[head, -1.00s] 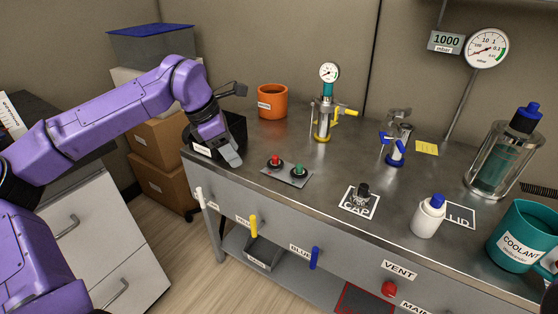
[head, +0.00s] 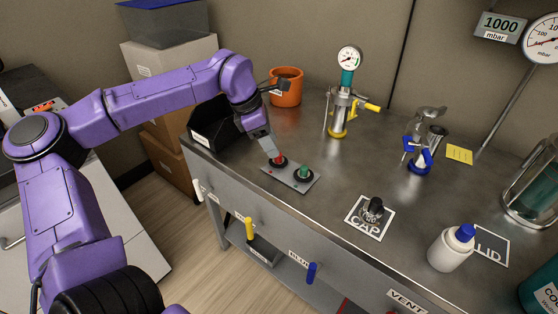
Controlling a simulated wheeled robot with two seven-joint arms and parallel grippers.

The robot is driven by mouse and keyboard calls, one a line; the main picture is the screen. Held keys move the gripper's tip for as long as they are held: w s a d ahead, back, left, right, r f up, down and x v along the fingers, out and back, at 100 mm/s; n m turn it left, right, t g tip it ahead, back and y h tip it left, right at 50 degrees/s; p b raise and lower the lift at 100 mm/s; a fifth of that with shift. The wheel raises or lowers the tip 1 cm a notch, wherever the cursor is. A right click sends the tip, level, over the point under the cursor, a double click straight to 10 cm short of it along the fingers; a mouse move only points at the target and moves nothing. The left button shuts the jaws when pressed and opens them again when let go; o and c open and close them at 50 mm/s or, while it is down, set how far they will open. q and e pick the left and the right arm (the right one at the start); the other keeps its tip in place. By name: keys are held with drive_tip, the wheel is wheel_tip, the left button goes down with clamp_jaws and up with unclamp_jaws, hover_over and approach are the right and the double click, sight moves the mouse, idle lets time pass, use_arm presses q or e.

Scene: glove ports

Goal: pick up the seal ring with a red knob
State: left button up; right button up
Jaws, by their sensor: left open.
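The seal ring with the red knob (head: 279,162) sits on a small grey plate (head: 309,185) near the left end of the metal bench. A similar ring with a green knob (head: 303,173) sits beside it on the same plate. My left gripper (head: 268,149) points down just behind and above the red knob, with its fingertips close to it. The gripper is open. It partly covers the red-knobbed ring, and I cannot tell whether the fingers touch it. My right gripper is not in view.
A black bin (head: 213,127) stands left of my gripper, with an orange cup (head: 286,88) behind. A gauge fitting (head: 339,115) and a blue-handled fitting (head: 419,158) stand further back. A dark cap (head: 374,208) and a white bottle (head: 450,250) stand to the right.

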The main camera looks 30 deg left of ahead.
sight(278, 159)
use_arm(q)
drive_tip(key=x, duration=0.4)
drive_tip(key=shift+w+a+f, duration=0.1)
drive_tip(key=shift+w, duration=0.05)
clamp_jaws()
